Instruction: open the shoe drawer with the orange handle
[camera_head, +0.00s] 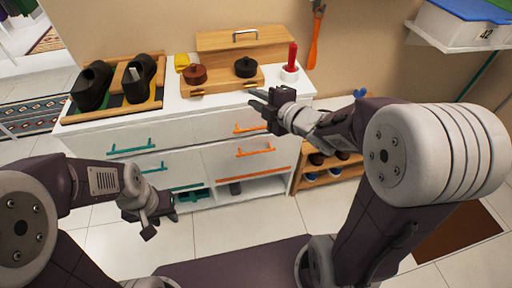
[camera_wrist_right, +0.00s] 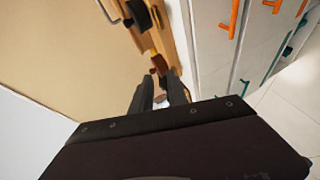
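The white cabinet (camera_head: 195,133) has orange handles on its right side: an upper one (camera_head: 251,128), a middle one (camera_head: 256,152) and a long orange strip (camera_head: 255,174) below. Which drawer is the shoe drawer I cannot tell; the drawers look shut. In the right wrist view an orange handle (camera_wrist_right: 229,18) shows at the upper right. My right gripper (camera_head: 257,98) is open and empty, near the cabinet's top front edge, above the upper orange handle and apart from it. It also shows in the right wrist view (camera_wrist_right: 158,88). My left gripper (camera_head: 160,222) is low before the cabinet, fingers apart and empty.
Teal handles (camera_head: 137,147) mark the cabinet's left side. On top stand dark shoes (camera_head: 92,85) on a tray, wooden boxes with round knobs, and a red-handled item (camera_head: 292,58). A wooden shoe rack (camera_head: 326,168) stands to the right. Tiled floor is free in front.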

